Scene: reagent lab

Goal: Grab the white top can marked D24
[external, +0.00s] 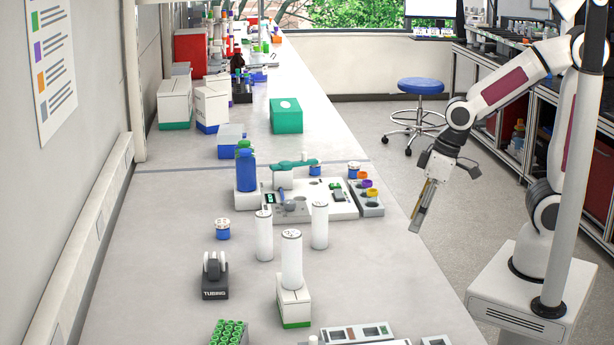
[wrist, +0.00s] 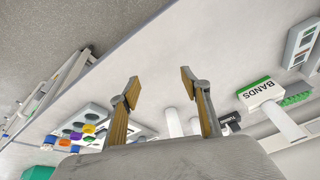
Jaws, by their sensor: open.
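Three tall white cans stand on the bench in the external view: a left one (external: 264,238), a right one (external: 319,228) and a front one (external: 291,262) on top of a white-and-green box (external: 294,303). Their tops carry small dark marks, too small to read, so I cannot tell which is D24. My gripper (external: 418,222) hangs beyond the bench's right edge, apart from all the cans. In the wrist view my gripper (wrist: 160,85) is open and empty. One white can (wrist: 283,123) shows by the box marked BANDS (wrist: 261,92); another white can (wrist: 174,123) is partly hidden low between the fingers.
A black TUBING holder (external: 214,277) and a blue-and-white jar (external: 222,229) stand left of the cans. A white device (external: 335,205) and a tray with coloured caps (external: 370,208) are behind them. A green tube rack (external: 229,333) is in front. The bench right of the cans is clear.

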